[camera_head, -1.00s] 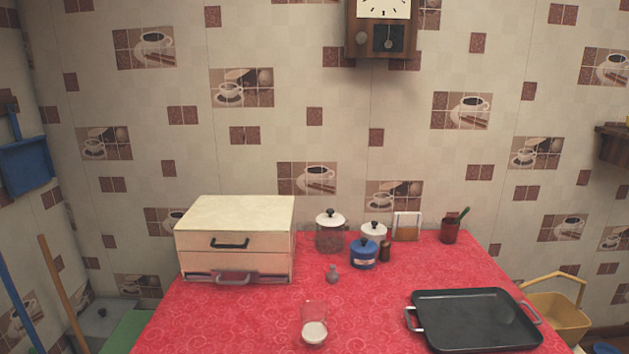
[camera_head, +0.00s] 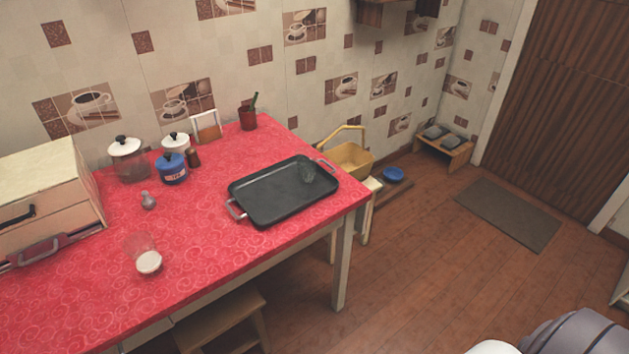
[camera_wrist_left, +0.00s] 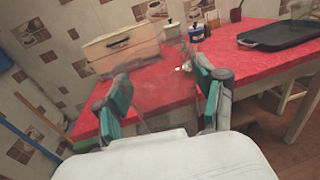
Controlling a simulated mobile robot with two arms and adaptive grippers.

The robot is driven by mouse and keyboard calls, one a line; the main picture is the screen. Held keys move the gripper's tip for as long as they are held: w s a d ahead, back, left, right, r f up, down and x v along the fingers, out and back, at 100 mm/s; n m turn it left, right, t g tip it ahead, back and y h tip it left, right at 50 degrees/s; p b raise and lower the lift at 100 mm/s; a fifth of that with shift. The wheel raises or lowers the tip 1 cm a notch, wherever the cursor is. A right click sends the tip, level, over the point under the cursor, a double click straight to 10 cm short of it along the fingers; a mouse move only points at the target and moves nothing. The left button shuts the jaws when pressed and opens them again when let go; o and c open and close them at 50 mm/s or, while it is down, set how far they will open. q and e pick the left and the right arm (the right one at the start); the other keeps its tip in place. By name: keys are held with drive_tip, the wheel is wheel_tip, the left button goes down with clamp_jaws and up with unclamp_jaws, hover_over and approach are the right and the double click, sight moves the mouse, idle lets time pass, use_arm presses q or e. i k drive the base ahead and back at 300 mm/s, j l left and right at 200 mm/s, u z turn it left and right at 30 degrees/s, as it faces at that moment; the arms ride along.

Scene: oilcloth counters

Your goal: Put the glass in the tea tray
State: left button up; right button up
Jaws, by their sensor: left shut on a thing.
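My left gripper (camera_wrist_left: 161,76) shows only in the left wrist view, its teal-padded fingers apart around a faint, clear glass (camera_wrist_left: 157,88) that is hard to make out. The black tea tray (camera_head: 280,198), with metal handles, lies on the right end of the red table in the head view; it is also at upper right in the wrist view (camera_wrist_left: 280,35), away from the gripper. Another clear glass with a white bottom (camera_head: 148,261) stands near the table's front edge.
On the red table (camera_head: 200,230) stand a drawer box (camera_head: 40,185), a lidded jar (camera_head: 128,160), a blue pot (camera_head: 171,169) and a small grey shaker (camera_head: 148,200). A yellow basket (camera_head: 350,160) is beyond the tray. A stool (camera_head: 220,318) is under the table's front.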

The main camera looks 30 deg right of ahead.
sight(284, 190)
drive_tip(key=i+z, duration=0.2)
drive_tip(key=z, duration=0.25)
drive_tip(key=i+z, duration=0.15)
drive_tip(key=z, duration=0.35)
drive_tip(key=i+j+z, duration=0.15)
drive_tip(key=z, duration=0.3)
drive_tip(key=i+j, duration=0.2)
drive_tip(key=j, duration=0.15)
